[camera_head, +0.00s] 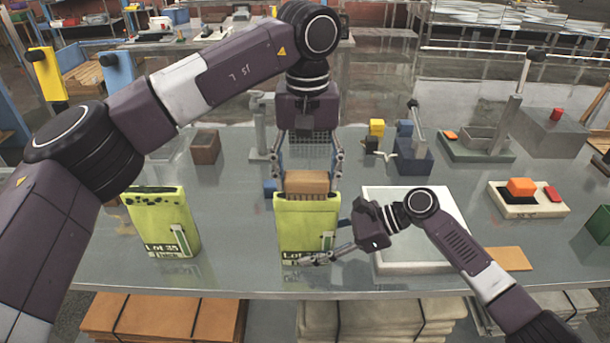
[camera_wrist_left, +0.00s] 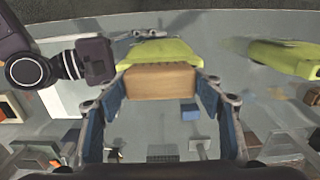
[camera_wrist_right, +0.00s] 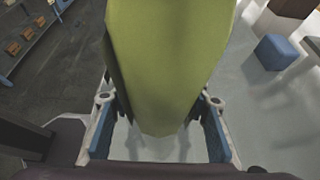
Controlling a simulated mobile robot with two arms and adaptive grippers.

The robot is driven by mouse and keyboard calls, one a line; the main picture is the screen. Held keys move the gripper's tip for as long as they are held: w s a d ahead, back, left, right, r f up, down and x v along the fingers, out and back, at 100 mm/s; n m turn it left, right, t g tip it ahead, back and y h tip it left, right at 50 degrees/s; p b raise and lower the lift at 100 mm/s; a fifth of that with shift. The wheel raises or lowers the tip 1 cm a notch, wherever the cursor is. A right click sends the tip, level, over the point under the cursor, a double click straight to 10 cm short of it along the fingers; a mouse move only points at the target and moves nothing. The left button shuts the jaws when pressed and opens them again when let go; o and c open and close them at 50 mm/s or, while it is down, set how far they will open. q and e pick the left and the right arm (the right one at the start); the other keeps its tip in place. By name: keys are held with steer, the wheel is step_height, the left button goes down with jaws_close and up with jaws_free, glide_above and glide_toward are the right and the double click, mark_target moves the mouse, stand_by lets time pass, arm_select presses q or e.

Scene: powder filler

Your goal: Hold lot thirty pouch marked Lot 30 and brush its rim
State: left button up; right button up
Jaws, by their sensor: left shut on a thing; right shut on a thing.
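A yellow-green pouch (camera_head: 306,222) stands upright near the table's front edge. Its label starts with "Lot", but my right gripper partly covers the rest. My right gripper (camera_head: 328,256) is shut on its lower part; the right wrist view shows the pouch (camera_wrist_right: 165,60) between the fingers. My left gripper (camera_head: 308,178) is shut on a brown block-shaped brush (camera_head: 307,182) at the pouch's top rim. I cannot tell whether specks are on this rim.
A second yellow-green pouch (camera_head: 160,222), seemingly marked Lot 35, stands at left with dark specks along its rim. A white tray (camera_head: 420,262) lies right of the held pouch, under my right arm. Small devices stand behind, including an orange-topped one (camera_head: 521,187).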

arm_select(q)
steer(key=shift+d, duration=0.1)
steer(key=shift+d, duration=1.1)
steer(key=shift+d, duration=1.05)
step_height(320, 180, up, 6)
stand_by(0.5)
